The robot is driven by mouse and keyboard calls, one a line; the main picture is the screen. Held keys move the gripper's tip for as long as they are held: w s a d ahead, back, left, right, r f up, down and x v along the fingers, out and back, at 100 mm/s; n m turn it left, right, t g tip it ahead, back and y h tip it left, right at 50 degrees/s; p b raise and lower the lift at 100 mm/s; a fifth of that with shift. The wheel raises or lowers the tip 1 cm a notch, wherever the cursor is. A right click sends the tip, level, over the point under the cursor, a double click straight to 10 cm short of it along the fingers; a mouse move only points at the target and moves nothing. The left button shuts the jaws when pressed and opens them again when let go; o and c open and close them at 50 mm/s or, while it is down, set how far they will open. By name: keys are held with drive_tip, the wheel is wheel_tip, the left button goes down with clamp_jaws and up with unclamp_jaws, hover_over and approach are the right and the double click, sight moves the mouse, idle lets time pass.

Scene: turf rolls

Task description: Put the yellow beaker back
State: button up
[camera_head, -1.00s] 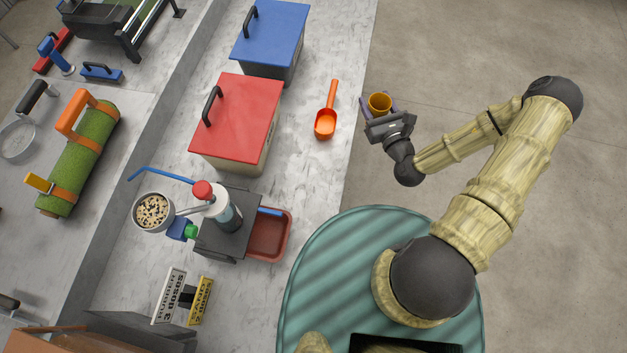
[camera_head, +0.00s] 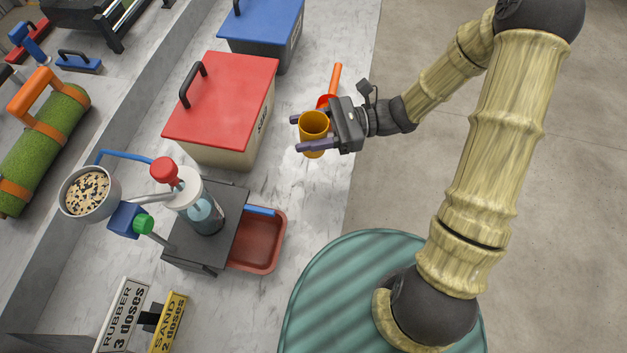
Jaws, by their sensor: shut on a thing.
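The yellow beaker (camera_head: 314,126) is held upright between the two fingers of my gripper (camera_head: 310,133), its open mouth facing up toward the camera. My gripper is shut on it, above the bench (camera_head: 330,200) and right of the red-lidded box. Whether the beaker's base touches the bench I cannot tell. No marked spot for the beaker shows clearly.
An orange scoop (camera_head: 336,78) lies just behind my gripper, partly hidden. Left are the red-lidded box (camera_head: 225,95) and blue-lidded box (camera_head: 262,22). In front stand a dosing stand with a bottle (camera_head: 205,212), a red tray (camera_head: 262,255) and a grain bowl (camera_head: 88,193).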

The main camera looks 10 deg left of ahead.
drive_tip(key=shift+s+f+g, duration=0.1)
drive_tip(key=shift+s+g, duration=0.2)
drive_tip(key=shift+s, duration=0.05)
drive_tip(key=shift+f, duration=0.1)
drive_tip(key=shift+f, duration=3.05)
drive_tip(key=shift+f, duration=1.9)
drive_tip(key=shift+f, duration=0.2)
drive_tip(key=o, duration=1)
drive_tip(key=shift+r, duration=0.1)
